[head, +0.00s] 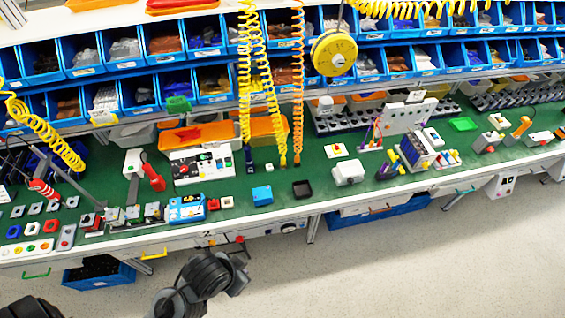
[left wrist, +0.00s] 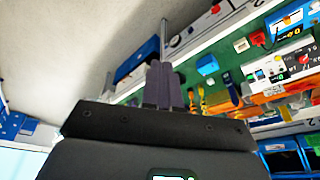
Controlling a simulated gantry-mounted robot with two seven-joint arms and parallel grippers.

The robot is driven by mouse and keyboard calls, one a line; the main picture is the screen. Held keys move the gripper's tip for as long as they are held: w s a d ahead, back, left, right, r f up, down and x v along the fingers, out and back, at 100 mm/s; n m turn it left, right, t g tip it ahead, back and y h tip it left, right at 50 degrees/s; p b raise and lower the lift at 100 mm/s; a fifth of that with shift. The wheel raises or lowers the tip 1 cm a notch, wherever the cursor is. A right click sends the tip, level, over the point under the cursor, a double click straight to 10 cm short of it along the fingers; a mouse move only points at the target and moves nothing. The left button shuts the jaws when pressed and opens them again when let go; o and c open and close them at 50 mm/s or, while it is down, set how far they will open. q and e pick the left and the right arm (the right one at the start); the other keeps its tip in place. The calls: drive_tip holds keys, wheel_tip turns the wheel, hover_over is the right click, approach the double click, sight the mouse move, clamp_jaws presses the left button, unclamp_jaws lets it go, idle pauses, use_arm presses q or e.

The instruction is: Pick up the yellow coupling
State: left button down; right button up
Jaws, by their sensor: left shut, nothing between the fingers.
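I cannot pick out the yellow coupling with certainty. A small part with a yellowish face (head: 153,212) stands among the grey and black switch parts at the left of the green bench in the head view, too small to name surely. My left gripper (head: 240,272) is in front of the bench edge, over the floor, apart from all parts. In the left wrist view its two dark fingers (left wrist: 162,84) are together, with nothing seen between them. My right gripper is not in view.
Blue bins (head: 128,52) line the back. Coiled yellow hoses (head: 268,95) hang over the middle. A blue crate (head: 98,273) stands below the bench.

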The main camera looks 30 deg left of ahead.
use_arm(q)
drive_tip(key=c, duration=1.8)
unclamp_jaws()
drive_tip(key=shift+c, duration=0.2)
drive_tip(key=o, duration=1.1)
